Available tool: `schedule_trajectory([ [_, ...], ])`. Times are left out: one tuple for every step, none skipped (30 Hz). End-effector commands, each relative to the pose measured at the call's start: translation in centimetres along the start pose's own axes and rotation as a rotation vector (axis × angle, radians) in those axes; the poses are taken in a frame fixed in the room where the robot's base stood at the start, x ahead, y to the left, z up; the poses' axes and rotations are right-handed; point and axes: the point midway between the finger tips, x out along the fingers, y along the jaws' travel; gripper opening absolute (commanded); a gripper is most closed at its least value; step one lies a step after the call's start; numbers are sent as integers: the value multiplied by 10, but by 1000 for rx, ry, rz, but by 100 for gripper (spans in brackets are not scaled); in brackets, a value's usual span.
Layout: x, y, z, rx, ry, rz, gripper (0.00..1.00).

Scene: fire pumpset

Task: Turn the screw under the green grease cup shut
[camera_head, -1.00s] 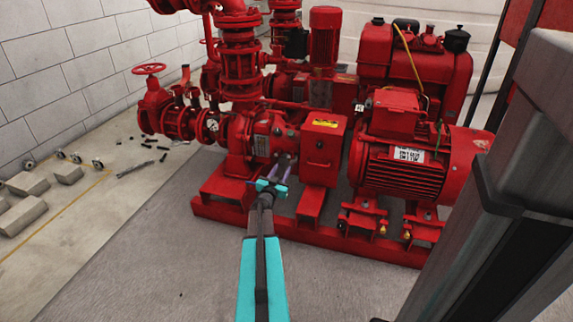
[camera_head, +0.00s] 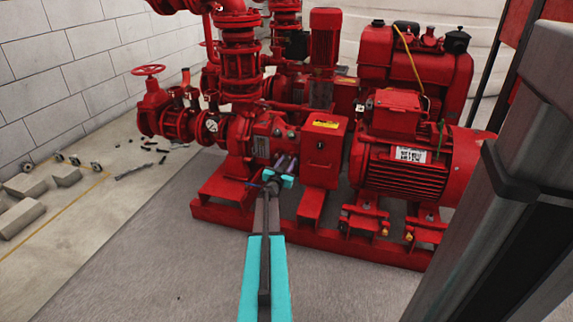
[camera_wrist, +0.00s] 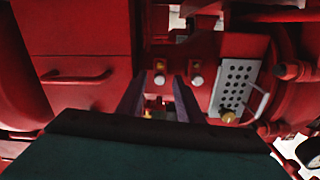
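My gripper (camera_head: 285,165) is in front of the red pump housing (camera_head: 262,135), left of a red box with a yellow label. In the wrist view my gripper (camera_wrist: 160,84) has its two dark fingers spread with a gap between them and nothing held. Two pale round knobs (camera_wrist: 197,81) show on the red housing near the fingertips. A small brass-coloured fitting (camera_wrist: 147,114) shows low between the fingers, and another brass fitting (camera_wrist: 228,117) lies to the right. I cannot make out a green grease cup or its screw near the gripper.
The red box (camera_head: 322,150) stands close on the right of my gripper; its handle (camera_wrist: 76,77) shows in the wrist view. A perforated metal plate (camera_wrist: 236,88) is right of the fingers. The red motor (camera_head: 415,165) stands farther right. Grey floor (camera_head: 170,260) in front is clear.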

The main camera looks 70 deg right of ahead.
Motion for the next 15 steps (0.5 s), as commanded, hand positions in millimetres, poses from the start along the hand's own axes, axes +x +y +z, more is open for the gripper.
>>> schedule_trajectory([
  [0, 0, 0, 0, 0, 0, 33],
  [0, 0, 0, 0, 0, 0, 33],
  [0, 0, 0, 0, 0, 0, 33],
  [0, 0, 0, 0, 0, 0, 33],
  [0, 0, 0, 0, 0, 0, 28],
  [0, 0, 0, 0, 0, 0, 21],
  [0, 0, 0, 0, 0, 0, 16],
  [0, 0, 0, 0, 0, 0, 11],
  [0, 0, 0, 0, 0, 0, 4],
  [0, 0, 0, 0, 0, 0, 0],
  [0, 0, 0, 0, 0, 0, 0],
  [-6, -2, 0, 0, 0, -2, 0],
  [-3, -1, 0, 0, 0, -1, 0],
  [-2, -1, 0, 1, 0, -1, 0],
  [-2, -1, 0, 2, 0, -1, 0],
])
